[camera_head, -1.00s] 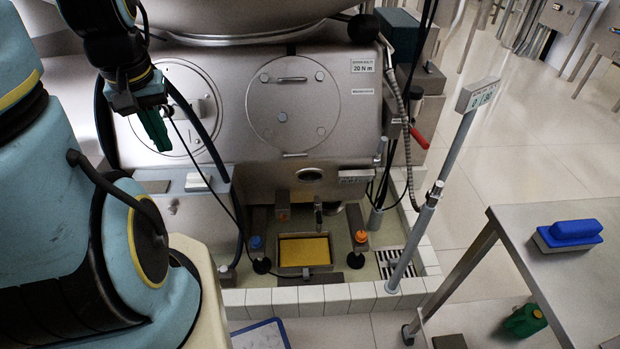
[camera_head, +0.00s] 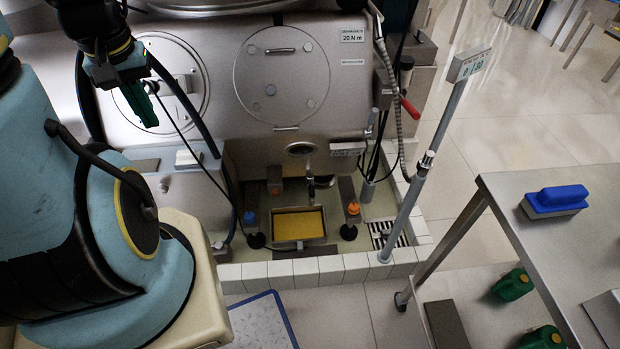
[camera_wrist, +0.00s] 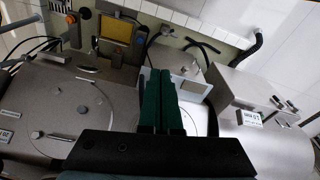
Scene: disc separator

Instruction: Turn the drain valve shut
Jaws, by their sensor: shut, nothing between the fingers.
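The drain valve (camera_head: 312,185) appears to be the small metal tap with a handle below the round sight glass, low on the machine's front. Its handle position is too small to read surely. A tray of yellow liquid (camera_head: 299,242) stands right under it; its yellow surface also shows at the top of the wrist view (camera_wrist: 116,30). My gripper (camera_head: 146,118) has green fingers, shut and empty, pointing down in front of the left round cover, well up and left of the valve. In the wrist view the fingers (camera_wrist: 161,132) lie together.
A tiled curb (camera_head: 290,273) surrounds the basin. A post with a sign (camera_head: 468,64) rises at its right corner. Orange (camera_head: 353,209) and blue (camera_head: 249,217) knobs flank the tray. A steel table (camera_head: 540,240) holding a blue brush (camera_head: 556,200) stands right. A dark hose hangs near my gripper.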

